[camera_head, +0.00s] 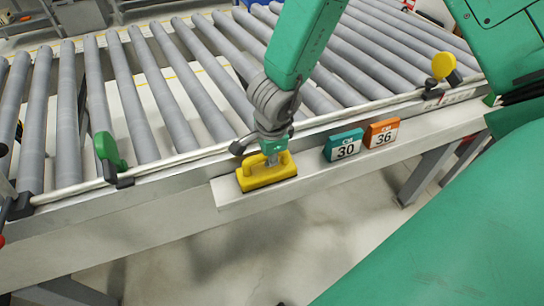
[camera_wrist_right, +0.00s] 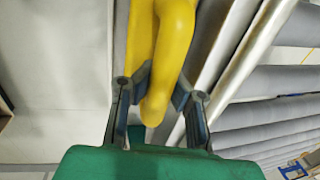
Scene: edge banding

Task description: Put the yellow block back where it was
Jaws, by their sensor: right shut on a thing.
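The yellow block (camera_head: 266,174) has a handle on top and sits at the front ledge of the roller conveyor, left of the number blocks. My right gripper (camera_head: 270,158) comes down on it from above and is shut on its handle. In the right wrist view the yellow block (camera_wrist_right: 172,50) reaches between the two dark fingers of the right gripper (camera_wrist_right: 160,98). Whether the block's underside touches the ledge (camera_head: 228,190) is hard to tell. My left gripper is not in view.
A teal block marked 30 (camera_head: 343,145) and an orange block marked 36 (camera_head: 381,132) stand on the ledge to the right. A green knob (camera_head: 110,150) and a yellow round knob (camera_head: 443,66) rise at the conveyor's front rail. Grey rollers (camera_head: 130,95) lie behind.

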